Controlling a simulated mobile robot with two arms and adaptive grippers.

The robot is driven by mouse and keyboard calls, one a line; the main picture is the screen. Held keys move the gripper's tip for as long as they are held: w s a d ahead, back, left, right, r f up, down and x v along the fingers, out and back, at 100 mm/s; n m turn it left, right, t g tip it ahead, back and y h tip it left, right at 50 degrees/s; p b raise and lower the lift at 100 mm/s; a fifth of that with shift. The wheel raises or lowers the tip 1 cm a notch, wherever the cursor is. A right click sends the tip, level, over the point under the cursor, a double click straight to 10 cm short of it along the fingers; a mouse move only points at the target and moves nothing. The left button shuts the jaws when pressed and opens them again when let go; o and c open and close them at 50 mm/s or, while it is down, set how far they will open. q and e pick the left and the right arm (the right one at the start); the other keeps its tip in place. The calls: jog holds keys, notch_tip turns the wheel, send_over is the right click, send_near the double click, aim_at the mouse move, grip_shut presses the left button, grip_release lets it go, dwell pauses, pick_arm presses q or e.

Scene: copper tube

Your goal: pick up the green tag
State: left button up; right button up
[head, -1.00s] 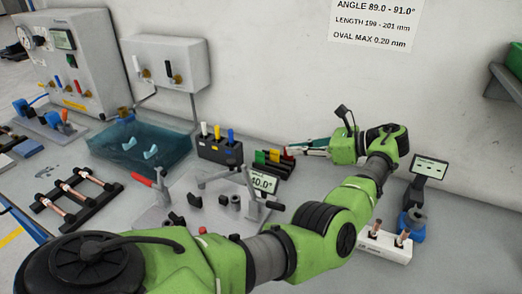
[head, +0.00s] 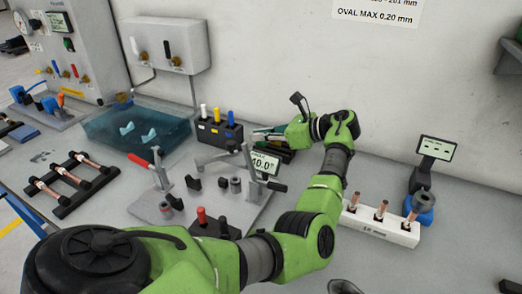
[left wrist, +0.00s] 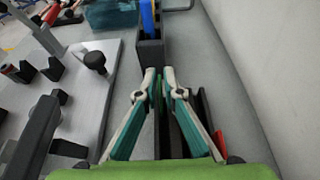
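The green tag (left wrist: 147,98) shows as a small green patch between the fingers in the left wrist view, mostly hidden by them. My left gripper (left wrist: 159,75) has its teal and pale fingers a little apart at the tips, around a dark slat of the tag rack. I see no clear contact with the green tag. In the head view, my left gripper (head: 256,137) is low over the rack, covering most of the tags. The red tag (left wrist: 220,144) is right of the fingers in the wrist view. My right gripper is not seen.
A black holder with white, yellow and blue handles (head: 218,131) stands just beyond the fingertips. The angle fixture with a red lever (head: 138,160) is in front. A white block with copper tubes (head: 375,228) stands right. The wall rises close behind.

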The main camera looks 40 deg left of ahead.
pick_arm(q)
jog(key=shift+s+a+f, duration=0.1)
jog(key=shift+a, duration=0.2)
grip_shut()
